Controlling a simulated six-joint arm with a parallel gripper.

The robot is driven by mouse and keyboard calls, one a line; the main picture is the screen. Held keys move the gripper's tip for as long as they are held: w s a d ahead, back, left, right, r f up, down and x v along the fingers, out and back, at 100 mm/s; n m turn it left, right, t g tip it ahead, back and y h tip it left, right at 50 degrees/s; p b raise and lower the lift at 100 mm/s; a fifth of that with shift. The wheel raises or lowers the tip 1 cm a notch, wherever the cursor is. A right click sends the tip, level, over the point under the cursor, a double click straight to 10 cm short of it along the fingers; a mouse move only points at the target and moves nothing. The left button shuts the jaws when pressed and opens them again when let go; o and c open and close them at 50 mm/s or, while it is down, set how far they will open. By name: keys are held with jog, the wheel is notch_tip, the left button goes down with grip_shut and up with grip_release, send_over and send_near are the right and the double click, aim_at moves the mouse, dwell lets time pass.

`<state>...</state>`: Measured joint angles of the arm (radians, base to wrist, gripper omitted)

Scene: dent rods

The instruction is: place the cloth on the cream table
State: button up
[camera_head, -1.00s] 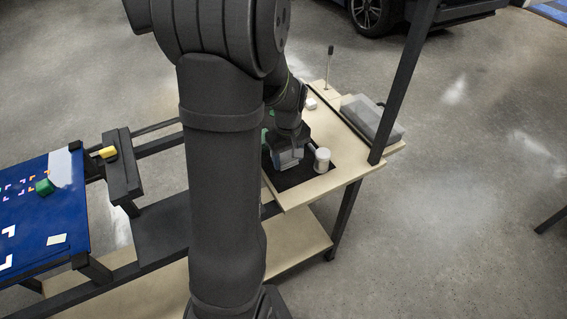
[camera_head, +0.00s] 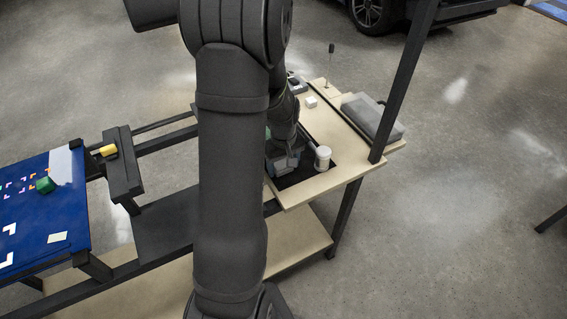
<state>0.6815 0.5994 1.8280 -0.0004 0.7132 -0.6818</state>
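The cream table (camera_head: 338,182) has a pale top with a black mat (camera_head: 297,179) set into it. My gripper (camera_head: 283,168) points down low over the left part of the mat. Blue-grey parts show at its tip. I cannot tell whether they are its fingers or something held, nor whether it is open or shut. I cannot make out the cloth with certainty; my arm hides part of the table. A small green thing (camera_head: 267,132) shows beside my wrist.
A white cup (camera_head: 322,158) stands close right of my gripper. A small white block (camera_head: 311,102), a thin upright rod (camera_head: 330,65) and a grey case (camera_head: 372,118) are farther back. A dark post rises at the right. A blue table (camera_head: 45,215) stands left.

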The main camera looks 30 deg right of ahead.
aim_at(284, 164)
jog(key=shift+o, duration=0.6)
notch_tip(284, 164, up, 12)
jog(key=shift+r, duration=0.2)
jog(key=shift+f, duration=0.1)
jog(key=shift+f, duration=4.25)
